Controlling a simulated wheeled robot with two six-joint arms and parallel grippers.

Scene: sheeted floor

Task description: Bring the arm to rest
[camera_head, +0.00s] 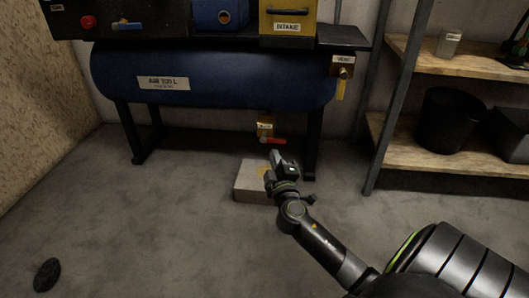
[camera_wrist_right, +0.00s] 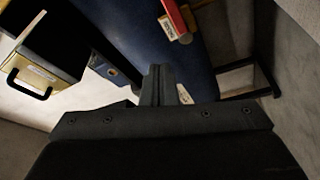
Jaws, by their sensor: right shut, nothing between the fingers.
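My right arm comes in from the lower right of the head view. Its gripper (camera_head: 275,163) is raised in front of the blue air tank, over a low pale block as seen in the picture. The gripper is shut and empty. In the right wrist view the closed fingers (camera_wrist_right: 158,85) stand together at the middle, with the blue tank (camera_wrist_right: 135,35) behind them. My left gripper does not show in either view.
The blue tank (camera_head: 215,80) stands on dark legs, with a red-handled valve (camera_head: 272,141) below it. The pale block (camera_head: 250,182) lies on the floor. Wooden shelves (camera_head: 455,68) with a black bin (camera_head: 448,118) stand at right. A dark oval object (camera_head: 46,275) lies lower left. The left floor is mostly clear.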

